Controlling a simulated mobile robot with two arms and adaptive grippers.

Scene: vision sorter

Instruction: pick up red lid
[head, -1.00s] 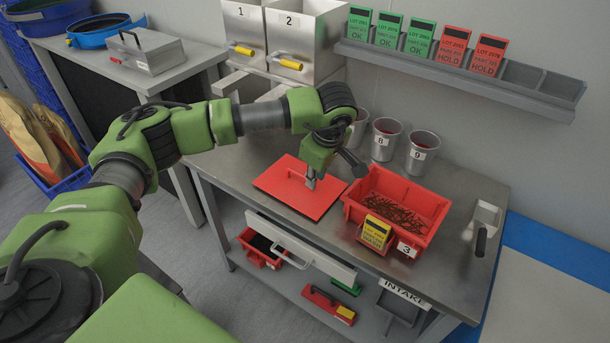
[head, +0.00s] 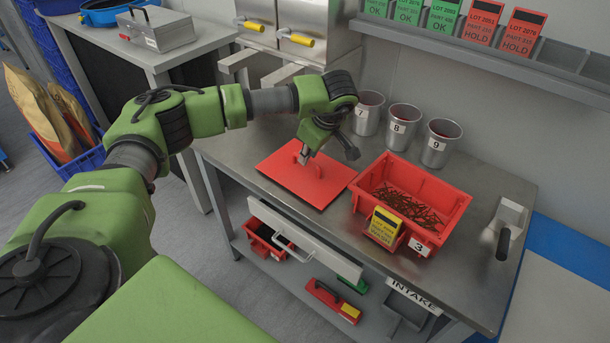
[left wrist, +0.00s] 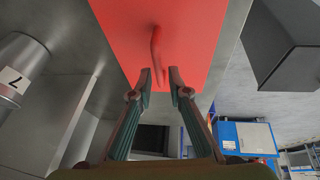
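The red lid (head: 330,189) is a flat rectangular plate with a raised bar handle, lying on the steel table left of the red bin. In the left wrist view the lid (left wrist: 190,20) fills the upper middle, with its handle (left wrist: 157,45) pointing down the picture. My left gripper (head: 304,157) is over the back part of the lid, by the handle. In the left wrist view the left gripper (left wrist: 160,76) is open, its fingertips on either side of the handle's near end. Contact cannot be told. My right gripper is not in view.
The red bin (head: 449,210) marked 3, holding dark rusty parts, stands just right of the lid. Metal cups (head: 402,127) numbered 7 to 9 stand behind. A rack (head: 480,55) with lot cards hangs above. An open drawer (head: 300,240) juts out below the table's front edge.

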